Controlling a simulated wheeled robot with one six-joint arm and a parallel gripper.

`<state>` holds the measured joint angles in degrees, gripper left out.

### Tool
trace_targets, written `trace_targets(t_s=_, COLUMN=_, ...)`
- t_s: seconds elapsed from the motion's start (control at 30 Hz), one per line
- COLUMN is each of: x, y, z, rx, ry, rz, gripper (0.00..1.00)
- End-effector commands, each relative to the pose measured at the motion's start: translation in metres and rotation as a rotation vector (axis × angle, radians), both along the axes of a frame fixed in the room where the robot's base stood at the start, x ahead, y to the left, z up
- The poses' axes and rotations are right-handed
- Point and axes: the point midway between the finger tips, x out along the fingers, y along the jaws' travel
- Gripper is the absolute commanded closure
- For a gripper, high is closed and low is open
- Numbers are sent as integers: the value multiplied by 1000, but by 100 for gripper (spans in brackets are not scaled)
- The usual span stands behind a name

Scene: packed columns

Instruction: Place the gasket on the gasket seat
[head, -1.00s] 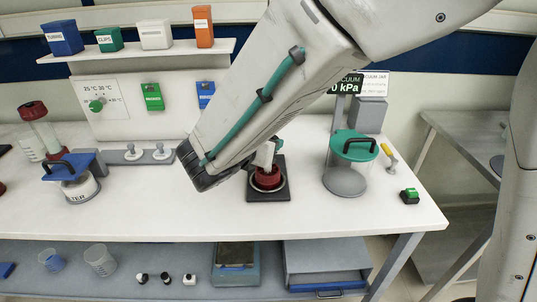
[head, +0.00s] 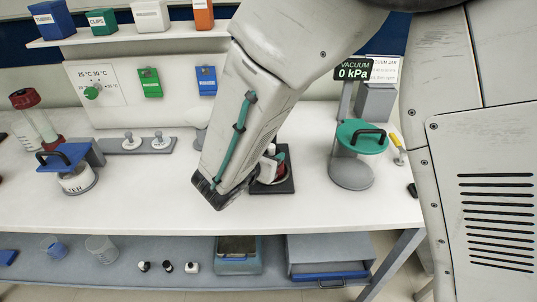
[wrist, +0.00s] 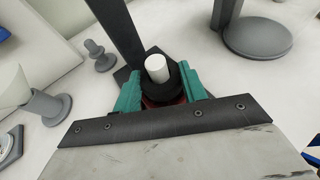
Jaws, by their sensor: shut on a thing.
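My gripper (wrist: 160,90) has its teal fingers closed on either side of a dark ring (wrist: 162,102), which looks like the gasket. A white peg (wrist: 157,68) rises through the ring's middle. A red part (wrist: 160,103) shows just under the ring; I cannot tell whether it is the seat or whether the ring rests on it. In the head view my gripper (head: 274,163) is low at the black base plate (head: 284,186), beside the red part (head: 280,171), and my wrist hides much of it.
A vacuum jar stand with teal lid (head: 361,138) and grey base (head: 351,173) stands right of the plate. Grey pegs (head: 144,142) stand on a rail to the left. A blue-handled filter vessel (head: 77,182) is further left. The front bench strip is clear.

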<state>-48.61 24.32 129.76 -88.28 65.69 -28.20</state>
Motion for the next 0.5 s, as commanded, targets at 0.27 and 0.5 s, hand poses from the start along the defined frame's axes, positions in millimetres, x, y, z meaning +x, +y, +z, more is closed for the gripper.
trace_targets(t_s=0.27, x=0, y=0, z=-3, rx=-1, ry=1, rz=-1, gripper=80)
trace_targets(t_s=0.5, x=0, y=0, z=-3, rx=0, ry=0, rz=0, gripper=36)
